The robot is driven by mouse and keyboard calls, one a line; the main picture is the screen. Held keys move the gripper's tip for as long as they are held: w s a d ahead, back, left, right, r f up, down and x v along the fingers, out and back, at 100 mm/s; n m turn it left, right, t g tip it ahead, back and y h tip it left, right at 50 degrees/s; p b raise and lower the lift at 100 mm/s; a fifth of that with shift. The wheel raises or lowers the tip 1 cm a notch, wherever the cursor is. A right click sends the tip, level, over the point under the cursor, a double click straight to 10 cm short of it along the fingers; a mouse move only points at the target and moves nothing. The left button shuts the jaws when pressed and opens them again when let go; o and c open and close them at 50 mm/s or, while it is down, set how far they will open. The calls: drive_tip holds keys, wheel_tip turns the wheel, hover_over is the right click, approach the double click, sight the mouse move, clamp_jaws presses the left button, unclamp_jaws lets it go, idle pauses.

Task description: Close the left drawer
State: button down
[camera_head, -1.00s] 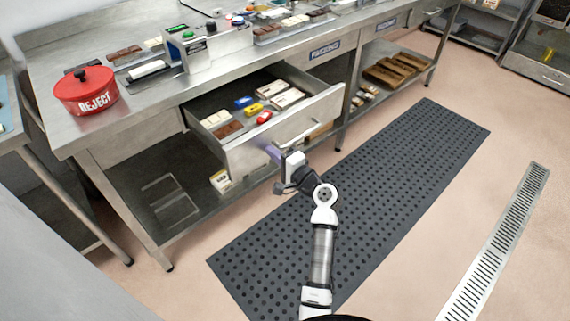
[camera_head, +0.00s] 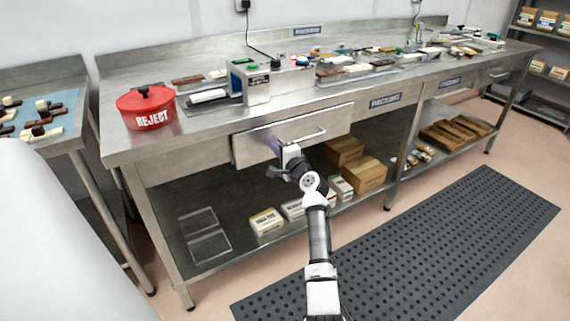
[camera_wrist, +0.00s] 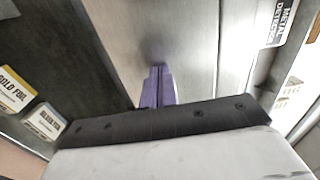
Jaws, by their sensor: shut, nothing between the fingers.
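The left drawer (camera_head: 255,147) is under the steel bench, its plain metal front facing me. Its inside does not show, and its front stands flush or nearly flush with the bench; I cannot tell if a small gap is left. Its bar handle (camera_head: 302,137) runs across the front. My gripper (camera_head: 277,145) is at the drawer front, just below and left of the handle. In the wrist view its purple fingers (camera_wrist: 157,88) are together and empty, pointing at the steel drawer front (camera_wrist: 180,45). They touch it or are very close.
A red reject pot (camera_head: 147,107) and a grey control box (camera_head: 249,82) stand on the bench top. Cardboard boxes (camera_head: 363,174) and small cartons (camera_head: 266,222) sit on the lower shelf. A black mat (camera_head: 420,255) covers the floor at right.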

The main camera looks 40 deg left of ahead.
drive_tip(key=shift+w+a+r+b, duration=0.15)
drive_tip(key=shift+w+a+r, duration=0.1)
drive_tip(key=shift+a, duration=0.25)
drive_tip(key=shift+w+a+r+b, duration=0.15)
drive_tip(key=shift+w+a, duration=0.05)
drive_tip(key=shift+a, duration=0.25)
drive_tip(key=shift+s, duration=0.1)
